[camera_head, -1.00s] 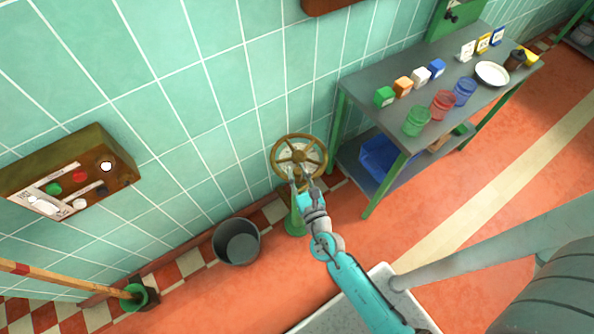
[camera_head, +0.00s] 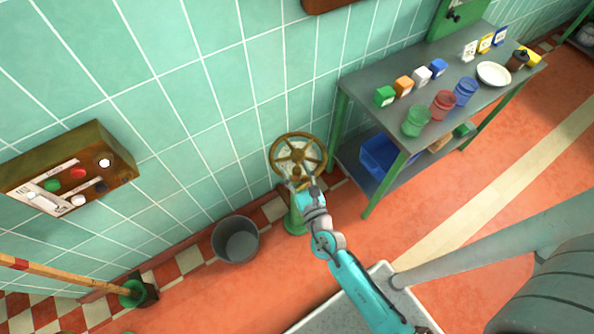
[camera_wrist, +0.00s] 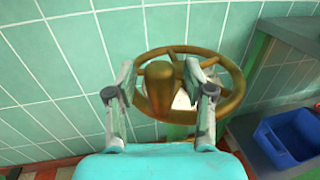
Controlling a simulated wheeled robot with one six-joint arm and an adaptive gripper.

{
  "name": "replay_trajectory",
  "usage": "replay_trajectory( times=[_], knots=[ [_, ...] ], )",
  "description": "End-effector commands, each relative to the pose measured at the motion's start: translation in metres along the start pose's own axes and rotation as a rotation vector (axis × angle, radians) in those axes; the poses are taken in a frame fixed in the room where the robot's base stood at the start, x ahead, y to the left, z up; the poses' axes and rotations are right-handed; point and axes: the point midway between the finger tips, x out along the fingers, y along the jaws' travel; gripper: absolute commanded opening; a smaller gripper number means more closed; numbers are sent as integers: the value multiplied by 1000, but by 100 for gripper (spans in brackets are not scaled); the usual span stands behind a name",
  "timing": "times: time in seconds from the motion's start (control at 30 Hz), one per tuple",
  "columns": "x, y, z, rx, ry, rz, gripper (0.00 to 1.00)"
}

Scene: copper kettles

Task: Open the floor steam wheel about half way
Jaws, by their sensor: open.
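The brass steam wheel (camera_head: 298,155) has several spokes and a pale plate behind them. It stands on a green pedestal (camera_head: 295,219) by the tiled wall. In the wrist view the wheel (camera_wrist: 236,80) fills the upper middle, with a thick brass handle knob (camera_wrist: 159,88) projecting towards me at its near left rim. My gripper (camera_head: 303,184) is at the wheel's lower edge. In the wrist view my gripper (camera_wrist: 158,68) is open, with one finger on each side of the knob. Gaps show between knob and fingers. The right finger overlaps the wheel in the picture.
A grey bucket (camera_head: 236,240) stands on the floor left of the pedestal. A metal table (camera_head: 375,78) with cups and boxes stands right, a blue bin (camera_head: 378,158) on its lower shelf. A control box (camera_head: 70,168) hangs on the left wall. A mop handle (camera_head: 65,275) lies lower left.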

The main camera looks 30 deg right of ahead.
Motion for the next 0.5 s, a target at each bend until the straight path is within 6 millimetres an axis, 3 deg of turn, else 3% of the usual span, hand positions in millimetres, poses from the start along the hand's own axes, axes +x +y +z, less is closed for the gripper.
replay_trajectory(
  times=[0.27, 0.5],
  knots=[
    [-16, 0, -1, 0, 2, 1, 53],
    [-61, 0, -1, -2, 3, 3, 53]
  ],
)
